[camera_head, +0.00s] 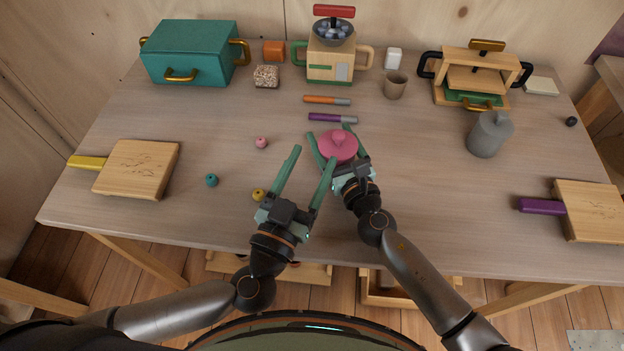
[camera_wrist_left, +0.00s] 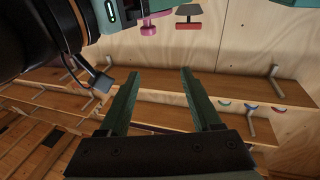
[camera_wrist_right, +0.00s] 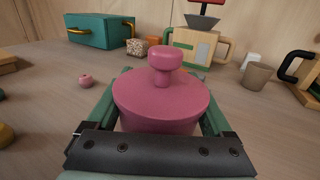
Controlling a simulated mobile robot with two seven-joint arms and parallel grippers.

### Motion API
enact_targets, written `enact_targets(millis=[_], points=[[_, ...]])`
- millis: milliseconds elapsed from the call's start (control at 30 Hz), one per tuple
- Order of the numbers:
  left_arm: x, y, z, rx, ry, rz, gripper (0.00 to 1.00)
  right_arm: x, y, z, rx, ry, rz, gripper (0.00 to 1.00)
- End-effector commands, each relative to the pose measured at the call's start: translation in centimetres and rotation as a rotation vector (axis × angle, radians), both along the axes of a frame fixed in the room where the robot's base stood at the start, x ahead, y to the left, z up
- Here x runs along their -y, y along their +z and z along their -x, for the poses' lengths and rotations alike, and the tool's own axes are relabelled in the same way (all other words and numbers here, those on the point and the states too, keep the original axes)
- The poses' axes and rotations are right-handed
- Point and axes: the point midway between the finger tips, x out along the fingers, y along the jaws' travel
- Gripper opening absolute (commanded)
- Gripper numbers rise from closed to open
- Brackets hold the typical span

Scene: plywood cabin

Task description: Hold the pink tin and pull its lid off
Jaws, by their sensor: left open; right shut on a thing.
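The pink tin (camera_head: 338,150) with its round knobbed lid (camera_wrist_right: 163,92) stands near the middle of the table; the lid sits on it. My right gripper (camera_head: 331,149) is shut around the tin's body, one finger on each side, below the lid. In the right wrist view the tin's lower body (camera_wrist_right: 158,126) is partly hidden by the gripper. My left gripper (camera_head: 307,170) is open and empty, to the left of and nearer than the tin, its fingers pointing up and away. The left wrist view shows its open fingers (camera_wrist_left: 155,95) with nothing between them.
Two markers, purple (camera_head: 333,118) and orange (camera_head: 327,99), lie behind the tin. Pink (camera_head: 261,142), teal (camera_head: 211,180) and yellow (camera_head: 259,195) beads lie to the left. The table between tin and jar is clear.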

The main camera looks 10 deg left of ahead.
Motion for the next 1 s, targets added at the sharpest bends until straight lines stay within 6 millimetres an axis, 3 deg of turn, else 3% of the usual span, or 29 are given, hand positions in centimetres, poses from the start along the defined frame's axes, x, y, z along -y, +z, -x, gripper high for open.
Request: enact_targets(millis=[167,333,800,1000], points=[[0.5,-2.4,1.4,-0.105,-0.037,-0.038,0.65,0.0,-0.1,0.0,-0.002,0.0,0.001,0.0],[0.8,-2.8,0.8,-0.123,-0.044,-0.047,0.65,0.0,-0.1,0.0,-0.002,0.001,0.001,0.0],[3.5,-2.6,-7.2,-0.121,-0.043,-0.045,0.65,0.0,-0.1,0.0,-0.002,0.001,0.001,0.0],[4.2,-2.7,-9.2,-0.122,-0.042,-0.045,0.65,0.0,-0.1,0.0,-0.002,0.0,0.001,0.0]])
